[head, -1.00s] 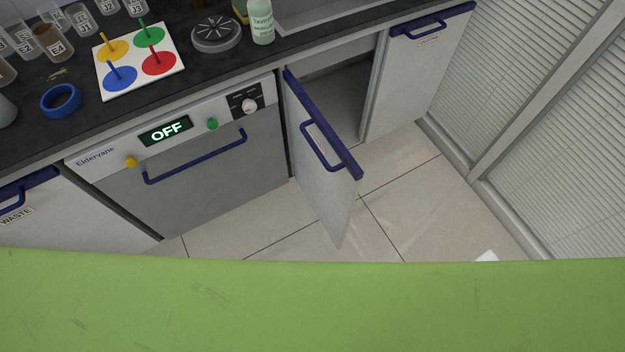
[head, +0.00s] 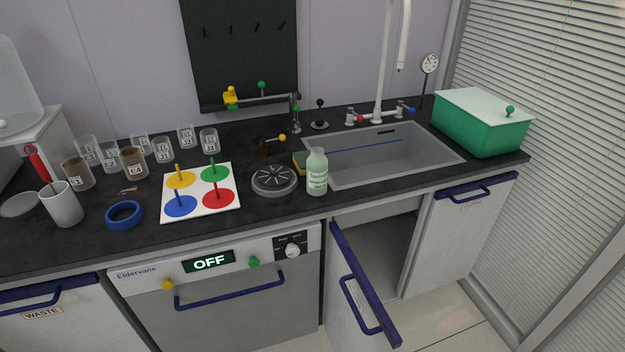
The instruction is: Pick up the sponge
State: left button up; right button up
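The sponge (head: 299,162), yellow with a dark green side, sits on the black counter at the left edge of the sink. It is small in the head view and partly hidden behind a pale green bottle (head: 317,174). Neither of my grippers shows in the head view, so their state and place cannot be seen.
A round grey drain-like disc (head: 274,180) lies left of the bottle. The sink (head: 447,158) is right of the sponge, with a green box (head: 478,124) beyond. Several labelled jars stand left. A cabinet door (head: 355,310) stands open below the sink.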

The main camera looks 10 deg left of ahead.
aim_at(299, 158)
jog(key=u, duration=1)
jog(key=i+j+z, duration=0.35)
jog(key=i, duration=0.15)
jog(key=l, duration=0.1)
